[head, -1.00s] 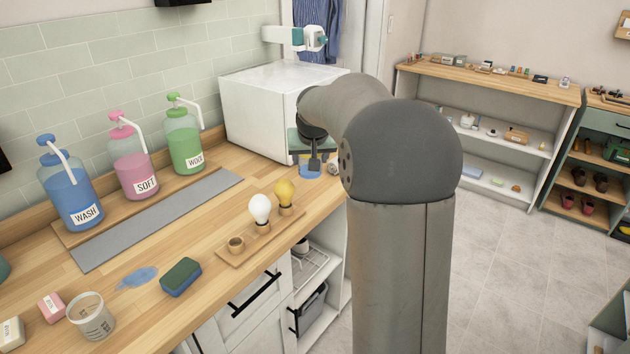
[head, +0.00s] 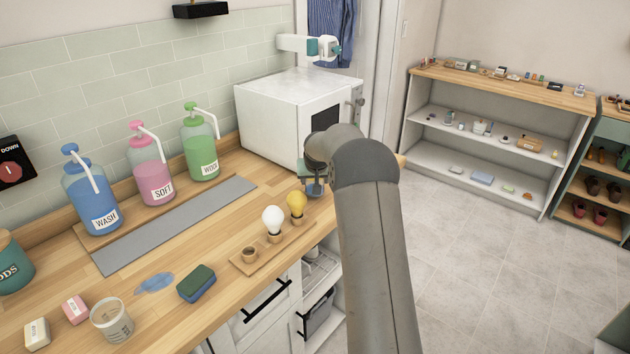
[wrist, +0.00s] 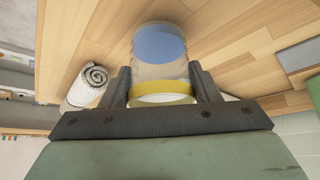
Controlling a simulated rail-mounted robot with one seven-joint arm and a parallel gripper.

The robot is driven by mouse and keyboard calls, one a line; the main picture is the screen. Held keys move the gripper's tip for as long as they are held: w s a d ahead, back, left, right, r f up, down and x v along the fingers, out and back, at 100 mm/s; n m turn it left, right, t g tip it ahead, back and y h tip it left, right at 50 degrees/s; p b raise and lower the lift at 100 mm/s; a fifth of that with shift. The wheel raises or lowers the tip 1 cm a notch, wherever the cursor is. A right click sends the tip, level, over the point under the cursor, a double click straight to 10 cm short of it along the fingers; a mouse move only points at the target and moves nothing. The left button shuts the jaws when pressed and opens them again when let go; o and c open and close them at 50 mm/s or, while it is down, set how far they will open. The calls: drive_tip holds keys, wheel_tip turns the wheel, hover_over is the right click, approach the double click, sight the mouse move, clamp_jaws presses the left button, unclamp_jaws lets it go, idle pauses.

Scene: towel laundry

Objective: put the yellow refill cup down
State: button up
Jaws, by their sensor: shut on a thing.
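The yellow refill cup (wrist: 163,88) shows in the wrist view as a clear cup with a yellow band and blue at its far end. My gripper (wrist: 163,90) is shut on it, one finger on each side near the yellow band. In the head view my gripper (head: 314,188) is over the far right part of the counter, in front of the white microwave-like box. The cup is mostly hidden there by my gripper and arm. I cannot tell whether its base touches the wood.
A wooden holder (head: 246,266) with a white bulb (head: 272,220) and a yellow bulb (head: 297,204) stands close to my gripper. The white box (head: 285,108) is behind. A rolled towel (wrist: 88,86) lies beside the cup. Bottles labelled WASH (head: 92,195), SOFT and WOOL stand left.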

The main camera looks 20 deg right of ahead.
drive_tip(key=shift+f, duration=0.55)
drive_tip(key=shift+f, duration=0.2)
drive_tip(key=o, duration=1)
drive_tip(key=shift+o, duration=0.2)
